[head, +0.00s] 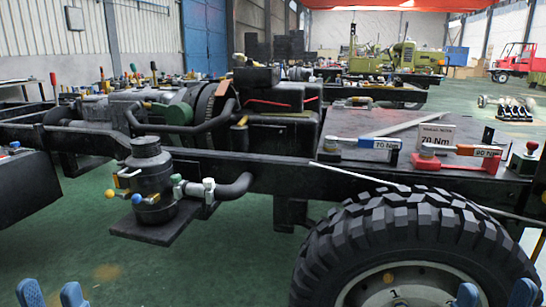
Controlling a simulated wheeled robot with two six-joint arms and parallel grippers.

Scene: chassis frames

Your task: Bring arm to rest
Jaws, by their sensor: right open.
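My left gripper (50,294) shows at the bottom left edge of the head view, only its two blue fingertips in the picture. They are apart with green floor between them. My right gripper (495,294) shows at the bottom right edge, in front of the big tyre. Its two blue fingertips are apart with nothing between them. Both arms are below the picture and hidden. Neither gripper touches anything that I can see.
A truck chassis frame (270,172) crosses the view, with a black tyre (410,235) at right and a dark canister (150,180) at left. A blue torque wrench (365,142) and a red torque wrench (455,162) lie on the deck. Green floor (200,270) is open at lower left.

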